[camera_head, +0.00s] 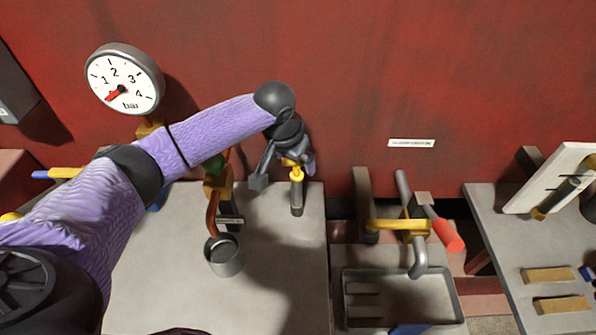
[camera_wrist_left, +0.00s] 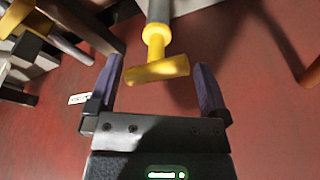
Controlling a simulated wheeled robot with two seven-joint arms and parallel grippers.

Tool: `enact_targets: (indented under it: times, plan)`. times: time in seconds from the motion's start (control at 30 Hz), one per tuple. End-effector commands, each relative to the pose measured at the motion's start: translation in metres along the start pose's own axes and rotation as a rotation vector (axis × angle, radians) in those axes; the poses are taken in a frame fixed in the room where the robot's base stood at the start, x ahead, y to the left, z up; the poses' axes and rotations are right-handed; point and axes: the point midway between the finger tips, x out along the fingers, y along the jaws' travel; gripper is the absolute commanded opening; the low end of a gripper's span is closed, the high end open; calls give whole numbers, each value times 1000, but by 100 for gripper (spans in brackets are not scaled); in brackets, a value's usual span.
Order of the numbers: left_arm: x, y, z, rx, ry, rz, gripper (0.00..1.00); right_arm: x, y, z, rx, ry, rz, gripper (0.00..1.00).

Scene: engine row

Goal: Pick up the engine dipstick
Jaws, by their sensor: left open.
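The engine dipstick has a yellow T-shaped handle (camera_wrist_left: 157,72) above a grey tube (camera_wrist_left: 158,12) in the left wrist view. In the head view, its yellow part (camera_head: 296,173) shows just below my left gripper, with the grey tube (camera_head: 297,197) under it. My left gripper (camera_head: 286,163) is open, and the dipstick handle lies between its two purple-tipped fingers (camera_wrist_left: 157,88), with a gap visible on each side. The gripper partly hides the handle in the head view. My right gripper is not in view.
A red wall (camera_head: 400,80) stands behind. A pressure gauge (camera_head: 124,80) is at the left, above a grey cup (camera_head: 223,258) on the grey bench. A yellow-handled valve (camera_head: 398,225) and red-tipped lever (camera_head: 446,235) are to the right, above a tray (camera_head: 456,291).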

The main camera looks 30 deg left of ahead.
Motion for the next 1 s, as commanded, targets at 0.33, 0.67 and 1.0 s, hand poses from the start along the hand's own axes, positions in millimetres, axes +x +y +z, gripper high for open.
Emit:
enact_targets:
  times: [0.33, 0.67, 1.0]
  plan:
    - [22, 0, 0, 2, 1, 0, 100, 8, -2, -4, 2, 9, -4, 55]
    - [22, 0, 0, 2, 1, 0, 34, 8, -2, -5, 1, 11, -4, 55]
    - [22, 0, 0, 2, 1, 0, 0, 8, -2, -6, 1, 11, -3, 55]
